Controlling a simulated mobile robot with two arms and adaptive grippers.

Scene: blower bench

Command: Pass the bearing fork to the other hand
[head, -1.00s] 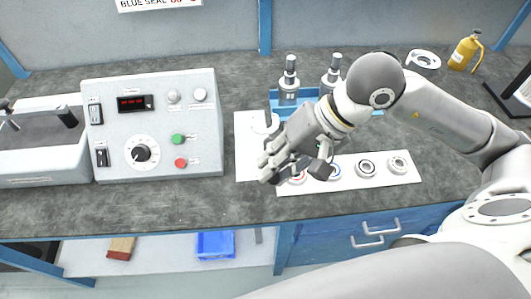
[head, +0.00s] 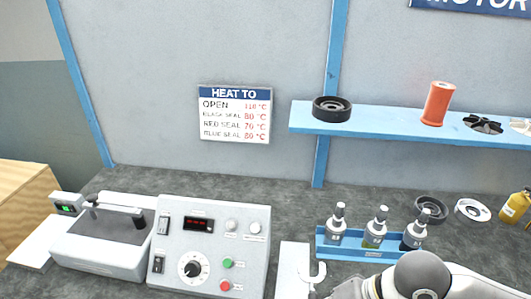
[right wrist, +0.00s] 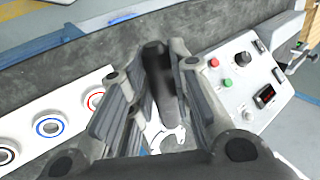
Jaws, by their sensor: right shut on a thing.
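The bearing fork has a dark handle (right wrist: 160,78) and a pale forked end (right wrist: 168,138). In the right wrist view the handle lies between the fingers of my right gripper (right wrist: 150,95), which is shut on it. My left gripper is in neither view.
The control box (head: 213,240) stands left of the fork. A blue rack (head: 350,252) with several bottles is behind my right arm. In the wrist view, several bearings (right wrist: 47,126) lie on a white mat. A shelf (head: 380,120) and heat sign (head: 235,115) are on the wall.

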